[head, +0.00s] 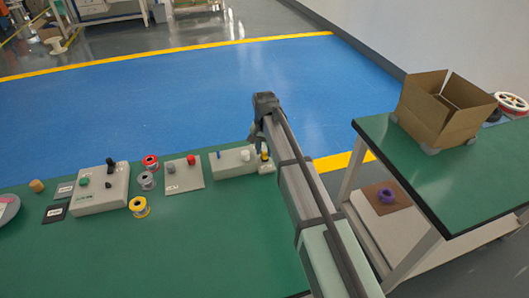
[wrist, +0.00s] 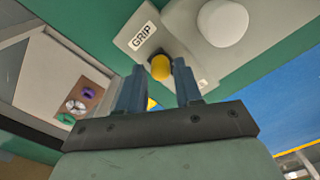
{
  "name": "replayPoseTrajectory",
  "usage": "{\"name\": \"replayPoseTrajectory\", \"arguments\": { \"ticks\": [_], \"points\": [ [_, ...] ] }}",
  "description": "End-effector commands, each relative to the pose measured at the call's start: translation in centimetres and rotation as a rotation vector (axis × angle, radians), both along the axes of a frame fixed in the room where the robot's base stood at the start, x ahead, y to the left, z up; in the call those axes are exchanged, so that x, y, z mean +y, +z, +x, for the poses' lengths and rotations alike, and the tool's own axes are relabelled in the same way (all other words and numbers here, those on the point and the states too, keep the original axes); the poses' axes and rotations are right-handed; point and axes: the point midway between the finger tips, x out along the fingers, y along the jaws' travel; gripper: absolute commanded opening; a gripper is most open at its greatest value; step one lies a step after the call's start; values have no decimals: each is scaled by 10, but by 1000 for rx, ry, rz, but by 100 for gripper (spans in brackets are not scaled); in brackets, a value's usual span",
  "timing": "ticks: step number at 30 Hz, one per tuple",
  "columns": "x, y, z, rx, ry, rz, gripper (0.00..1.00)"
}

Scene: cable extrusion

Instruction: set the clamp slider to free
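The clamp slider has a yellow knob (wrist: 161,68) on a dark stem, set in a light grey plate (wrist: 135,38) with a label reading GRIP. The plate's other end is partly hidden behind a finger. In the head view the yellow knob (head: 264,155) is at the right end of a grey fixture (head: 229,166). My gripper (wrist: 159,78) is open, with one blue-grey finger on each side of the knob in the wrist view. I cannot tell whether either finger touches it. In the head view my gripper (head: 259,138) is just above the knob and partly hidden by my arm.
A large white round knob (wrist: 222,22) is close beside the slider. Left along the green bench (head: 170,240) are a panel with a red button (head: 191,160), wire spools (head: 139,206) and a control box (head: 100,190). A cardboard box (head: 437,112) stands on the right table.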

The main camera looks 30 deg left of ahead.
Motion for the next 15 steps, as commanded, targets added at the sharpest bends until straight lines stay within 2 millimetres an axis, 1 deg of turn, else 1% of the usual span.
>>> {"name": "replayPoseTrajectory", "arguments": {
  "ticks": [1,6,15],
  "points": [
    [0,-5,0,1,0,-1,35],
    [0,-14,0,-1,0,0,35],
    [0,-16,0,-1,0,0,35]
  ]
}}
